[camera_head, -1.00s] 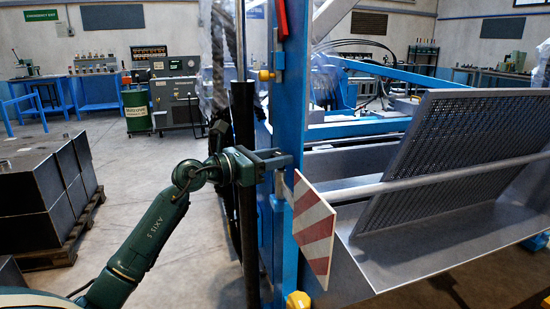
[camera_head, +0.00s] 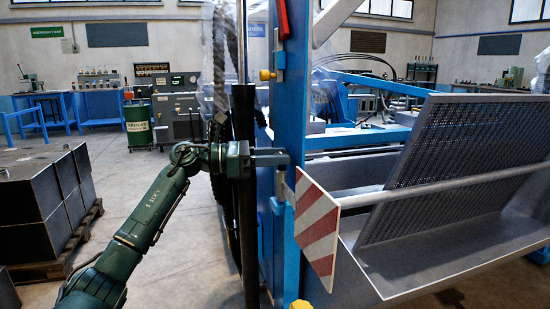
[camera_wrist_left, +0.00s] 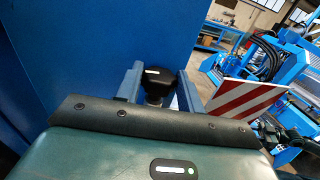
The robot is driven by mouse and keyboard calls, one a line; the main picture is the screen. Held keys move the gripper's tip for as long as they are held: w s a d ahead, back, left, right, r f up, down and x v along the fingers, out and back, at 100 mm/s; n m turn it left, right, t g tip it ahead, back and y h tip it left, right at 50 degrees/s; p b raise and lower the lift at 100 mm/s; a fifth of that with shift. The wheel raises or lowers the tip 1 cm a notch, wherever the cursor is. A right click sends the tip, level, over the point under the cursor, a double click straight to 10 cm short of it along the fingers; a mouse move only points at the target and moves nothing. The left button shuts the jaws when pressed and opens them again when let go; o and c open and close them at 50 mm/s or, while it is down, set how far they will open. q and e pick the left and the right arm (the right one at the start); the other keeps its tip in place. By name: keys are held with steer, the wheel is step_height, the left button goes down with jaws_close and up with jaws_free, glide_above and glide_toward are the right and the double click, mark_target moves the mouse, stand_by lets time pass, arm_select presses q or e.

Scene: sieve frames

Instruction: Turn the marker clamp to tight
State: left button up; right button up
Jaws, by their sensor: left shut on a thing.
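The marker clamp (camera_wrist_left: 156,84) shows in the left wrist view as a black knob with a white bar on top and a metal stem below. My left gripper (camera_wrist_left: 161,80) has one finger on each side of the knob and is shut on it. In the head view my left gripper (camera_head: 281,159) reaches the blue post (camera_head: 290,100) from the left, seen nearly edge-on, and hides the knob. The red-and-white striped marker board (camera_head: 317,226) hangs tilted just right of and below the gripper; it also shows in the left wrist view (camera_wrist_left: 243,98). My right gripper is not in view.
A black vertical pole (camera_head: 244,200) stands close beside the gripper. A grey perforated screen (camera_head: 440,165) and metal chute (camera_head: 430,255) lie to the right. Dark crates (camera_head: 45,195) on a pallet stand at left. The floor between is open.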

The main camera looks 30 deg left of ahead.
arm_select(q)
steer(key=o, duration=1)
steer(key=b+v, duration=0.1)
steer(key=v, duration=1.2)
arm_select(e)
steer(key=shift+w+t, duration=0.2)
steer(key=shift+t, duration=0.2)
